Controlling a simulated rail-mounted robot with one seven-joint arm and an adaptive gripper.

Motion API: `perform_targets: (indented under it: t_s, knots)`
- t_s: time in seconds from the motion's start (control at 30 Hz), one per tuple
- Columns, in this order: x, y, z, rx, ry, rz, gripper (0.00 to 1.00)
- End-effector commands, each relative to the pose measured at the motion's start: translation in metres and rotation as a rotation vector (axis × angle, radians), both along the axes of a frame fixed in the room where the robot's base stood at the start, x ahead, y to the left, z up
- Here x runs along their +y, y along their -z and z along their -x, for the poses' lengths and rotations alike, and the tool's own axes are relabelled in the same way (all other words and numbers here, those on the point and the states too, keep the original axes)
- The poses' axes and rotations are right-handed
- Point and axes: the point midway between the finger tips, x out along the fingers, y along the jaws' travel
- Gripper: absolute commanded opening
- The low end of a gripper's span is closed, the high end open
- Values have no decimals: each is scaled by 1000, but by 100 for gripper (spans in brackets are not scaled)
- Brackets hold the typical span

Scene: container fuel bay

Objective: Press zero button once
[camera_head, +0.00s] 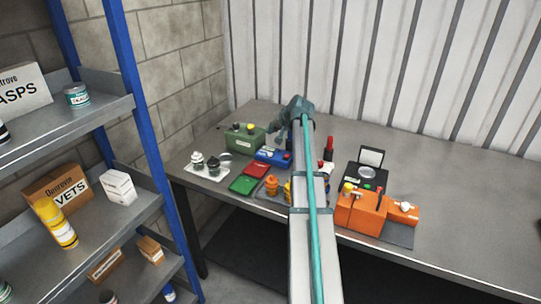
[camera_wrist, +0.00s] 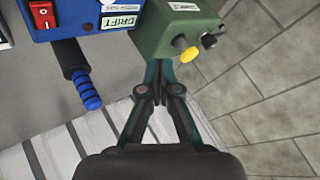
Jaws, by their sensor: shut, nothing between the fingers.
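My gripper (camera_wrist: 160,68) is shut and empty. In the wrist view its fingertips overlap the near edge of a green box (camera_wrist: 160,32); I cannot tell whether they touch it. A yellow button or knob (camera_wrist: 184,48) and a black one (camera_wrist: 208,41) stick out of that box, just right of the fingertips. Left of it is a blue device (camera_wrist: 75,14) with a red rocker switch (camera_wrist: 43,14), a "DRIFT" label and a blue-and-black handle (camera_wrist: 84,90). The green box (camera_head: 247,143) and blue device (camera_head: 268,156) also show in the head view. No readable "zero" marking shows.
The grey bench (camera_head: 440,180) also holds red and green trays (camera_head: 243,185), a white tray (camera_head: 210,172) with jars, an orange machine (camera_head: 362,216) and a black device with a raised lid (camera_head: 367,176). Shelves (camera_head: 100,115) stand at left. The bench's right side is clear.

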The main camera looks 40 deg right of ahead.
Motion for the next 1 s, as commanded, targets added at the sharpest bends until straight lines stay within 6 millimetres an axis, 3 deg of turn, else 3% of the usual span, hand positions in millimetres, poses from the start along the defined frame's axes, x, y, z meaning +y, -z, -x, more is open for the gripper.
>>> perform_targets:
  t_s: [0.6, 1.0]
  knots:
    - [0, 69, 0, 1, 1, 1, 0]
    - [0, 85, 0, 0, 0, 0, 0]
